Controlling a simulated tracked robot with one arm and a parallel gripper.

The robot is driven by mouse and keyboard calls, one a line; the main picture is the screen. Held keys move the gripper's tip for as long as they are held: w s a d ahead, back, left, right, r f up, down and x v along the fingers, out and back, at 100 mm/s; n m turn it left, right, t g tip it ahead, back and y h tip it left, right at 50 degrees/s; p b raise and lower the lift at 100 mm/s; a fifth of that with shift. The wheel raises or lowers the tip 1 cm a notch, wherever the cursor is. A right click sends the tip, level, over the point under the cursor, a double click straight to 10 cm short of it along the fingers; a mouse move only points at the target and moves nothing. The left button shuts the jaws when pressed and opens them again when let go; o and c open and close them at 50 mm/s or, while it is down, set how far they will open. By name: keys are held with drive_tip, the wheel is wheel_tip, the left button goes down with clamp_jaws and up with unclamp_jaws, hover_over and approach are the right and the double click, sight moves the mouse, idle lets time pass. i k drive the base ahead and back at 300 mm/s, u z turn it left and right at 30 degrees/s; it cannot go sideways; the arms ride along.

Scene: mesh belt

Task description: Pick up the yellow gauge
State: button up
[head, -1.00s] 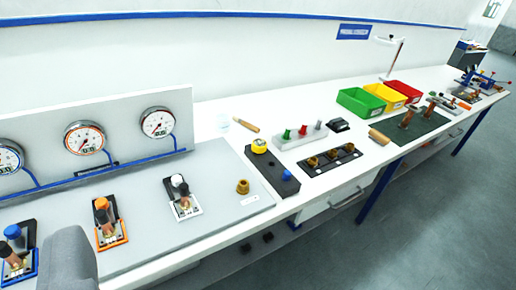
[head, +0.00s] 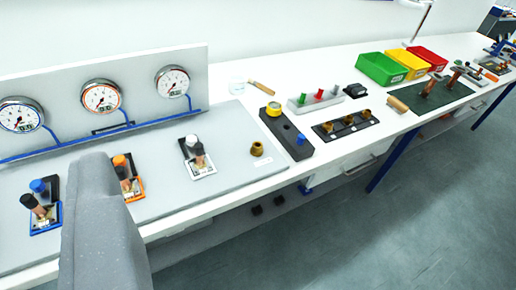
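The yellow gauge (head: 273,109) is a small round yellow-rimmed piece. It sits at the far end of a dark grey block (head: 288,134) on the white bench, right of the grey panel. A blue knob shows near the block's front end. A grey part of my own arm or gripper (head: 100,225) rises from the bottom edge at lower left, well apart from the gauge. Its fingertips cannot be made out, so I cannot tell whether it is open or shut.
Three dial gauges (head: 101,97) stand on an upright panel at left, with valves before them. A brass fitting (head: 257,148) is left of the dark block. A black rack (head: 345,125) and green bin (head: 382,69) lie to the right. The floor in front is clear.

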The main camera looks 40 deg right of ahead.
sight(274, 109)
drive_tip(key=u, duration=0.75)
drive_tip(key=i, duration=1.4)
drive_tip(key=z, duration=2.95)
drive_tip(key=i, duration=0.6)
drive_tip(key=z, duration=0.15)
